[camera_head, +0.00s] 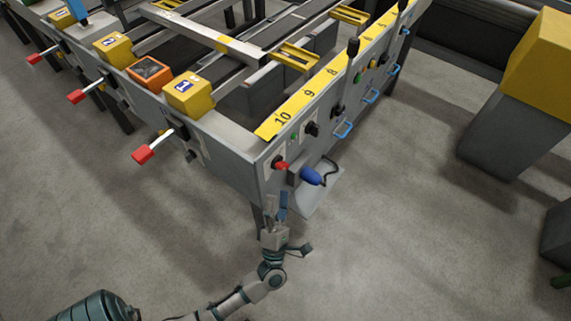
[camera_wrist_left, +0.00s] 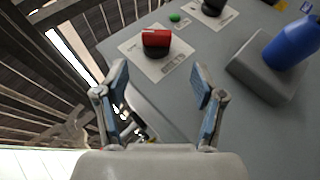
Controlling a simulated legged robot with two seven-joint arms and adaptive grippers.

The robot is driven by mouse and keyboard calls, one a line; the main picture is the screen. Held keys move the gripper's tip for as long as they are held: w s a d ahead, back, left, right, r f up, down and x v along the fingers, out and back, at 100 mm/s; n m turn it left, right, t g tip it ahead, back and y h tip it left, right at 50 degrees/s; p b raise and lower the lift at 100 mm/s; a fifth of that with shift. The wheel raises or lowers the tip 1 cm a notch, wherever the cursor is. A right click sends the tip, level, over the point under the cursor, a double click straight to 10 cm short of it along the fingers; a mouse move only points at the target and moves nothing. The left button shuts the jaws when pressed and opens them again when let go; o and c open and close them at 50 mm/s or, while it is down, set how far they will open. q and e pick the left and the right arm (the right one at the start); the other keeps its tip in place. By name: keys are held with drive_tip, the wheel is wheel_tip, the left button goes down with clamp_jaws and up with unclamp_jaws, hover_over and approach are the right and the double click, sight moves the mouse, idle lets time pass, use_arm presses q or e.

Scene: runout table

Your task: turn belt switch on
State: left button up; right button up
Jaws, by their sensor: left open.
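A red rotary switch (camera_head: 281,165) sits on a pale label plate at the near corner of the table's grey side panel. My left gripper (camera_head: 277,205) is just below the red switch. In the left wrist view my gripper (camera_wrist_left: 160,78) is open and empty, its blue-padded fingers apart, with the red switch beyond the gap. My right gripper is out of view.
A blue handle (camera_head: 311,176) on a grey box sits right of the red switch; it is also in the left wrist view (camera_wrist_left: 292,42). A small green button (camera_wrist_left: 174,18) lies between the switches. Red-tipped levers (camera_head: 143,154) stick out left. Floor in front is clear.

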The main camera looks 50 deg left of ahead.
sight(284, 169)
use_arm(q)
drive_tip(key=x, duration=0.5)
drive_tip(key=d+x, duration=0.1)
drive_tip(key=x, duration=0.2)
drive_tip(key=shift+w+a+r+b, duration=0.15)
drive_tip(key=shift+w+r+b, duration=0.2)
drive_tip(key=shift+r, duration=0.15)
drive_tip(key=shift+a, duration=0.55)
drive_tip(key=shift+d+r, duration=0.1)
drive_tip(key=shift+d, duration=0.25)
drive_tip(key=c, duration=1.2)
